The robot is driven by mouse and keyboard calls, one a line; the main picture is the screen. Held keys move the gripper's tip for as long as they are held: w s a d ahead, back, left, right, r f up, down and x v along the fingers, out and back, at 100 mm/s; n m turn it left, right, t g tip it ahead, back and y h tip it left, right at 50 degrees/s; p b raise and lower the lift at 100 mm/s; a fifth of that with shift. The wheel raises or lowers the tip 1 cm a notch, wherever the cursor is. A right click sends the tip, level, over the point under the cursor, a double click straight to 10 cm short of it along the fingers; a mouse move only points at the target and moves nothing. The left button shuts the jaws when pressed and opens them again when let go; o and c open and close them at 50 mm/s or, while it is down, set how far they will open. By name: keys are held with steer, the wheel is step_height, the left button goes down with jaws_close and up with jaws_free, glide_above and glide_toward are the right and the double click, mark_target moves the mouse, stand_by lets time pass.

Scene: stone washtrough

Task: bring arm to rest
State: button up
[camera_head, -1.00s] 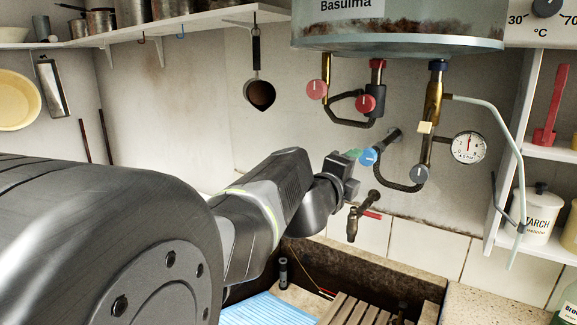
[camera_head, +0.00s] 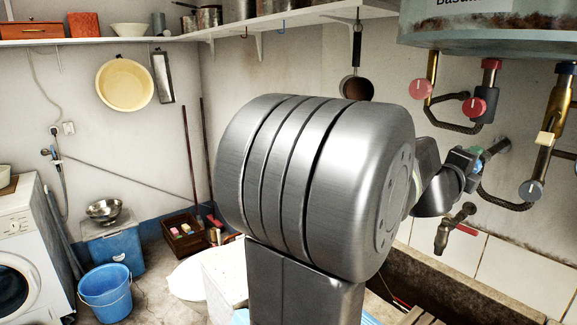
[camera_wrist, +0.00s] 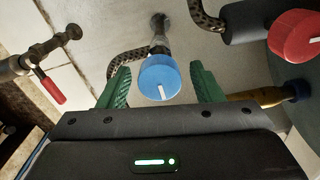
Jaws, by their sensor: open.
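My arm reaches across the right half of the head view, and its big grey joint hides much of the middle. My gripper (camera_wrist: 160,88) is open in the wrist view, its two green fingers apart. A blue knob (camera_wrist: 160,77) with a white mark shows between and beyond the fingers, and I cannot tell whether they touch it. In the head view my gripper (camera_head: 474,160) is small, in front of the wall pipes under the boiler, and the blue knob is mostly hidden there.
A boiler (camera_head: 490,25) hangs above, with red knobs (camera_head: 474,107) and pipes close to my gripper. A brass tap (camera_head: 450,230) is below, over the stone trough (camera_head: 430,285). A shelf (camera_head: 230,25) runs along the wall. A blue bucket (camera_head: 105,292) and washing machine (camera_head: 28,250) stand left.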

steer(key=shift+x, duration=1.8)
steer(key=shift+s+a, duration=0.15)
